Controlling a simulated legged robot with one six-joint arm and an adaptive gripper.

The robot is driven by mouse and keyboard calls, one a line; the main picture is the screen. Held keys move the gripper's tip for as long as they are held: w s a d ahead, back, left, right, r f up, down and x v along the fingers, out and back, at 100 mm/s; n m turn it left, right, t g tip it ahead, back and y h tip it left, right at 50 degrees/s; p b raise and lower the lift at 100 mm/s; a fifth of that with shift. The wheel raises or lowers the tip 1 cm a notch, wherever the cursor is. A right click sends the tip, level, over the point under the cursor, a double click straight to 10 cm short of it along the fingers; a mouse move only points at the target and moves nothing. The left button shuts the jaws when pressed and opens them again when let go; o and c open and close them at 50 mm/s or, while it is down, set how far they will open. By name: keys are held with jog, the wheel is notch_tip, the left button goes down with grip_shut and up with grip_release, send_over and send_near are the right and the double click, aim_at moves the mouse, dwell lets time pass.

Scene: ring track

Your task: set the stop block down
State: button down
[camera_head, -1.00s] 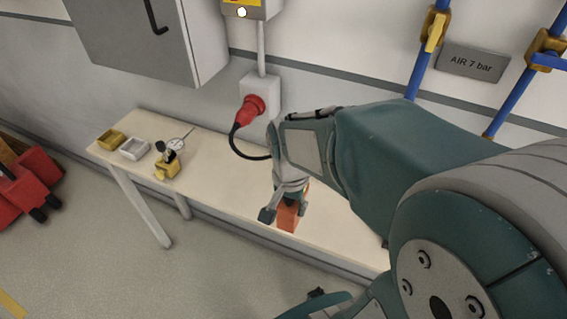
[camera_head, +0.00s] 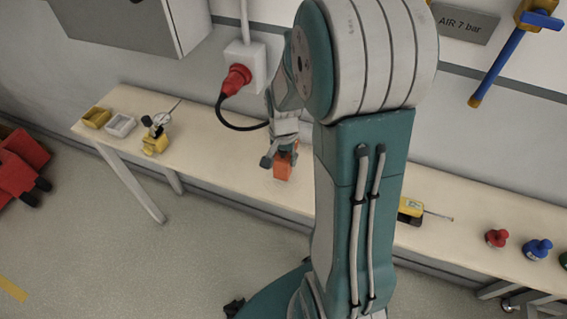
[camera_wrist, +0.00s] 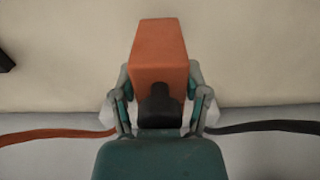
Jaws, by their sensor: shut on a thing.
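The stop block is an orange block (camera_head: 283,168) with a dark knob, seen over the pale bench top (camera_head: 220,160) in the head view. In the wrist view the orange block (camera_wrist: 159,52) fills the space between the fingers, its dark knob (camera_wrist: 159,105) towards me. My gripper (camera_head: 280,152) is shut on it, with a finger on each side in the wrist view (camera_wrist: 160,100). The block is at or just above the bench top near its front edge; I cannot tell whether it touches. My arm hides part of the bench to its right.
A red plug (camera_head: 236,80) with a black cable hangs behind the block. Left on the bench are a yellow bin (camera_head: 96,117), a white bin (camera_head: 120,125) and a gauge on a yellow stand (camera_head: 155,142). A tape measure (camera_head: 410,209) and red (camera_head: 496,238) and blue (camera_head: 538,248) knobbed pieces lie right.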

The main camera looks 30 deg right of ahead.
jog(key=shift+f, duration=1.4)
jog(key=shift+c, duration=0.4)
grip_release()
jog(key=shift+f, duration=0.1)
notch_tip(320, 180, up, 12)
jog(key=shift+s+r, duration=0.1)
jog(key=shift+r, duration=0.05)
jog(key=s+a+r+n+t, duration=0.5)
jog(key=s+a+r+n, duration=0.5)
jog(key=s, duration=0.3)
jog(key=shift+a+r+t, duration=0.3)
jog(key=shift+a+r, duration=0.35)
jog(key=shift+a, duration=0.05)
